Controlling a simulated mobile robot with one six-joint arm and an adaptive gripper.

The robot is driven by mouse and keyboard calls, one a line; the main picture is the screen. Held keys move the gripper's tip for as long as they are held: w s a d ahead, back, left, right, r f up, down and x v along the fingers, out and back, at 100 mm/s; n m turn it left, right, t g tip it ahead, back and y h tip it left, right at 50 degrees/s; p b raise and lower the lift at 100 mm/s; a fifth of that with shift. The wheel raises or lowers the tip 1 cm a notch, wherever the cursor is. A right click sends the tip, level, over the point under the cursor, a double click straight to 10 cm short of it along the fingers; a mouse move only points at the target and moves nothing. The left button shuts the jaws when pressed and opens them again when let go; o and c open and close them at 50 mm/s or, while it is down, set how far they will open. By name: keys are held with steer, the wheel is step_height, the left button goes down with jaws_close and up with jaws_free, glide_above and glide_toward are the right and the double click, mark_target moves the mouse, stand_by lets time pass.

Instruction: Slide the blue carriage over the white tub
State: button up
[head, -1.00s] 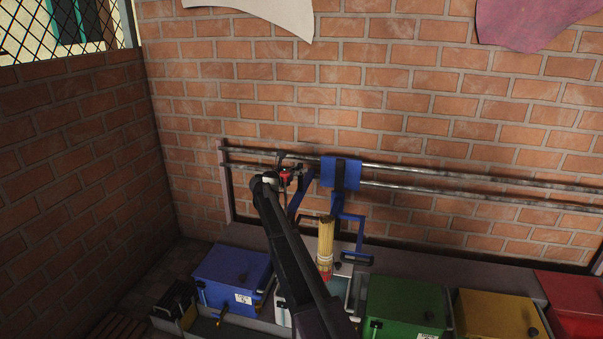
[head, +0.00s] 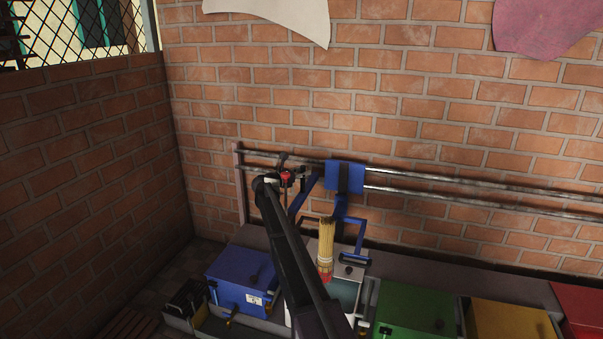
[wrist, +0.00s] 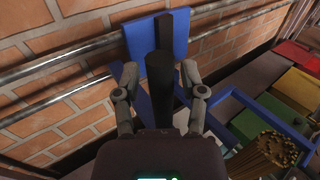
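The blue carriage (head: 345,177) hangs on two metal rails along the brick wall; its blue plate also shows in the wrist view (wrist: 180,35). A blue frame and a bundle of tan sticks (head: 326,245) with a red lower end show below it. The white tub (head: 346,291) stands below, partly hidden by my arm and the bundle; the frame and bundle overlap it in the head view. My gripper (wrist: 160,78) has its fingers apart, one on each side of the carriage's black upright post (wrist: 160,100). Gaps show between fingers and post.
A blue box (head: 238,280) stands left of the tub. Green (head: 415,308), yellow (head: 508,320) and red (head: 583,308) boxes stand right. The rails (head: 450,195) continue clear to the right. A side brick wall (head: 90,170) closes the left.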

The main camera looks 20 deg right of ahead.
stand_by(0.3)
steer(key=v, duration=1.2)
steer(key=shift+d, duration=0.1)
stand_by(0.3)
